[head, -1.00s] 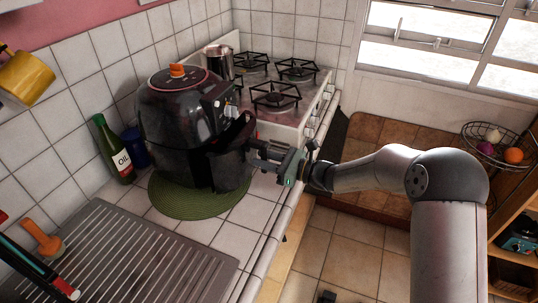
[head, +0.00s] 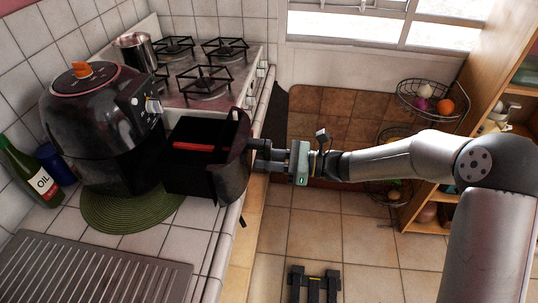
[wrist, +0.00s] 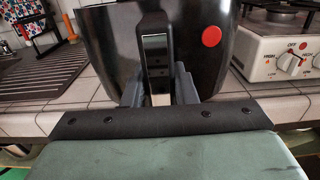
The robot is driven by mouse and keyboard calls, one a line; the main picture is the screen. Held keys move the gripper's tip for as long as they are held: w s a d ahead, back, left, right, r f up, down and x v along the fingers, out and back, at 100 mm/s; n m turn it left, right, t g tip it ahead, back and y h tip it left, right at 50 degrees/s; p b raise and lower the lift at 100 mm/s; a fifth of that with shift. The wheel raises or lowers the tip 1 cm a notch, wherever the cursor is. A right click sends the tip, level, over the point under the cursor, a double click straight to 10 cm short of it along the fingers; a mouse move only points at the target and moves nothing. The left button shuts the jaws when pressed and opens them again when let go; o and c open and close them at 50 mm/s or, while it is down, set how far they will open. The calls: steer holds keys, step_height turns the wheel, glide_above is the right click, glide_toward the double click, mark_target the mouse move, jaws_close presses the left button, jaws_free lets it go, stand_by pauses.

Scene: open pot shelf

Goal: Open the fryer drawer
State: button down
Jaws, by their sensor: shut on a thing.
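The black air fryer (head: 100,135) stands on a round green mat (head: 125,212) on the tiled counter. Its drawer (head: 205,150) is pulled well out to the right, and its open top shows a dark inside with a red strip. The drawer's front reaches the counter's front edge. My gripper (head: 262,158) is at the drawer's front, on the handle side. In the wrist view, my gripper's fingers (wrist: 158,88) are shut around the upright black drawer handle (wrist: 156,50). The drawer front (wrist: 105,45) fills the view behind it.
A stove (head: 210,85) with a metal pot (head: 135,50) stands behind the fryer. An oil bottle (head: 30,172) and a blue container (head: 50,158) are at the left. A ribbed drainboard (head: 90,270) lies in front.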

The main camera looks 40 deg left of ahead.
steer(key=c, duration=1.2)
jaws_free()
steer(key=shift+o, duration=0.2)
steer(key=b+v, duration=0.3)
steer(key=v, duration=1.4)
steer(key=shift+d, duration=0.2)
steer(key=shift+w, duration=0.1)
steer(key=s+d+n+t+h, duration=0.3)
steer(key=s+d+n+h, duration=0.1)
steer(key=d, duration=0.7)
steer(key=s+d+f+n+t+h, duration=0.1)
steer(key=s+d+n+t+h, duration=0.2)
steer(key=d, duration=0.9)
steer(key=s+d+f+n+t+h, duration=0.1)
steer(key=s+d+n+t+h, duration=0.3)
steer(key=s+d+h, duration=0.4)
steer(key=s+d+n, duration=0.1)
steer(key=s+d, duration=0.1)
steer(key=d, duration=0.1)
steer(key=shift+s+d, duration=0.2)
steer(key=shift+d, duration=0.15)
